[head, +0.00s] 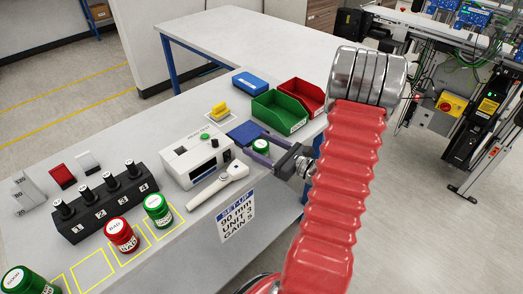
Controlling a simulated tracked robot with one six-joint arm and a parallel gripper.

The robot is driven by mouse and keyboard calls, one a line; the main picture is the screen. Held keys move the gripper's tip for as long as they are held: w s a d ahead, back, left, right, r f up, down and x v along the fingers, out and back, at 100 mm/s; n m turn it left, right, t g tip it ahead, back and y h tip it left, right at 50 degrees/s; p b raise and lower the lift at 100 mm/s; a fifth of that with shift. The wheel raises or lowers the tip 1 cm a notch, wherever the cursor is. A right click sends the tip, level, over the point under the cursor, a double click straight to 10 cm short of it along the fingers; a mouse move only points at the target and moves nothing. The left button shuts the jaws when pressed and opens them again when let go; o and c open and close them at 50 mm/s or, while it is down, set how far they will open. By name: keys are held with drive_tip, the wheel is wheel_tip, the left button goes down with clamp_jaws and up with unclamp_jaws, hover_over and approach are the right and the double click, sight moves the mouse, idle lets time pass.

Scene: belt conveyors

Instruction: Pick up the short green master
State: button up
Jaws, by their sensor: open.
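A short green jar (261,148) with a white label stands on the bench beside the blue pad, and it appears to be the short green master. My gripper (259,153) reaches in from the right, its jaws open with a finger on either side of this jar. The fingers partly hide the jar's body, and I cannot tell whether they touch it. Another green jar (157,210) and a red jar (122,236) stand in yellow-outlined squares at the front left. A further green jar (28,284) is cut off at the lower left corner.
A white instrument (197,158) and a white handheld probe (218,187) lie left of my gripper. Behind are a blue pad (246,133), a green bin (281,113), a red bin (305,95) and a blue box (250,83). A black numbered block (104,205) stands left.

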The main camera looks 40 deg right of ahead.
sight(260, 144)
drive_tip(key=c, duration=1.4)
drive_tip(key=shift+r, duration=0.15)
drive_tip(key=shift+r, duration=4.85)
